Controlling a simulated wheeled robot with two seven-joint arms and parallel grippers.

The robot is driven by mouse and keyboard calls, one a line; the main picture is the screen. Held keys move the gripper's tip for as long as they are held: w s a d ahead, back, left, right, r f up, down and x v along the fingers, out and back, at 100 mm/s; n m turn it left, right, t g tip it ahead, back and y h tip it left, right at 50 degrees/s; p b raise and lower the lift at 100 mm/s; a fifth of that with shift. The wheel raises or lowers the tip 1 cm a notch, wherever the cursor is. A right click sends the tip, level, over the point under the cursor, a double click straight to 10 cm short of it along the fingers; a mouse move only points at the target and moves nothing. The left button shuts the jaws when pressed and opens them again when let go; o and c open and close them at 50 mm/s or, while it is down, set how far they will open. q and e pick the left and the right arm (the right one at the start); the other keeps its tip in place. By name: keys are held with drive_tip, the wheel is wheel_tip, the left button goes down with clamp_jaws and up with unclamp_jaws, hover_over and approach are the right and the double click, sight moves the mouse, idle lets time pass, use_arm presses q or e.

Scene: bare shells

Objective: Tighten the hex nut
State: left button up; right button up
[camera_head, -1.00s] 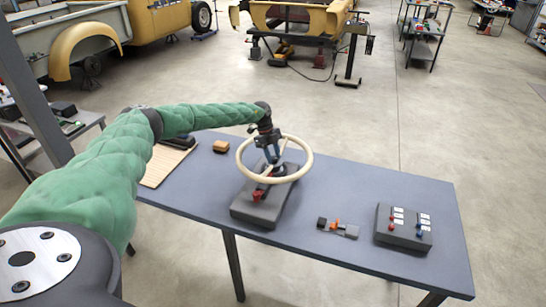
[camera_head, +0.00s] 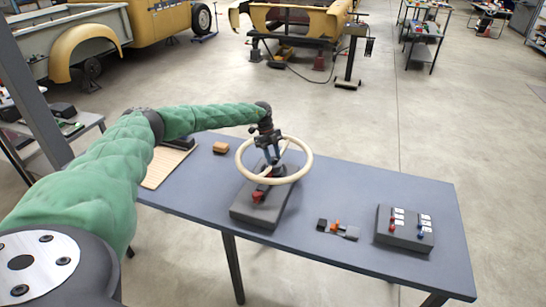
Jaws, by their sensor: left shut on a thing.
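A cream steering wheel (camera_head: 306,167) sits on a dark grey base block (camera_head: 252,211) on the blue-grey table. A red part (camera_head: 258,196) shows on the base below the wheel's front rim. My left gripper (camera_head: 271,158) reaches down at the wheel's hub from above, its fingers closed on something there. The hex nut is too small or too hidden by the gripper to make out, so I cannot tell what exactly is gripped. My right gripper is not in view.
A control box (camera_head: 404,228) with red and blue switches stands at the table's right. Small dark and orange parts (camera_head: 338,229) lie left of it. A brown block (camera_head: 220,148) and a wooden board (camera_head: 166,166) lie at the left. The table's right end (camera_head: 430,195) has bare room.

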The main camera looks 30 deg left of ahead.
use_arm(q)
drive_tip(key=shift+w+r, duration=0.1)
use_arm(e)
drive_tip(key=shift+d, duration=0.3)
use_arm(q)
drive_tip(key=o, duration=1)
drive_tip(key=shift+c, duration=0.2)
drive_tip(key=shift+o, duration=0.2)
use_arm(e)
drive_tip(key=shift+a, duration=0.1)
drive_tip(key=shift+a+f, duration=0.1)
